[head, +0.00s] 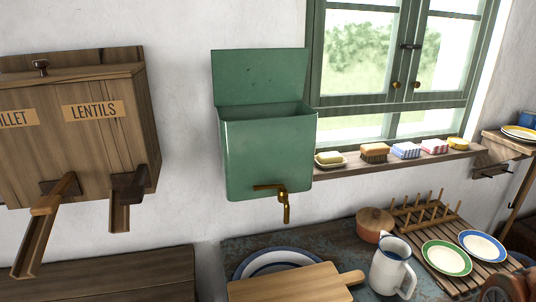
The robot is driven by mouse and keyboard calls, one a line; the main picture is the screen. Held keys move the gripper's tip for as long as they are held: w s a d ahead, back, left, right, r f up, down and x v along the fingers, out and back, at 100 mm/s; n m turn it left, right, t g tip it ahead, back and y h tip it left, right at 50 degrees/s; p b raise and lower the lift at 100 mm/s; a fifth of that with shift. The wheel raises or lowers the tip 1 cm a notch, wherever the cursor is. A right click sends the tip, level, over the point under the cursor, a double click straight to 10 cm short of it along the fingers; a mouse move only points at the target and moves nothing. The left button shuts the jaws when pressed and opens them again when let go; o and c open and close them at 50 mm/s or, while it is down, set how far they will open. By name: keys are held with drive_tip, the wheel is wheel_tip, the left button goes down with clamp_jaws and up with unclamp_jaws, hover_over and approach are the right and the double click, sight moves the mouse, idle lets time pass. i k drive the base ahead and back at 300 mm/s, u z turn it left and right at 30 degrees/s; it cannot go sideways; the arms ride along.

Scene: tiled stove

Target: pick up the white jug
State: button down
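The white jug (388,272) stands upright on the worktop at the bottom of the head view, right of centre. It has a dark blue rim and a handle on its right side facing the front. Its base is close to the bottom edge of the picture. My gripper is not recognisable in this view, and nothing is seen holding the jug.
A lidded brown pot (374,225) stands behind. A slatted rack (430,243) with plates (446,258) is right. A green tank (268,155) with brass tap hangs above the worktop (335,240).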

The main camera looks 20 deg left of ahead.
sight(390, 266)
drive_tip(key=u, duration=3.6)
drive_tip(key=k, duration=2.45)
drive_tip(key=z, duration=0.65)
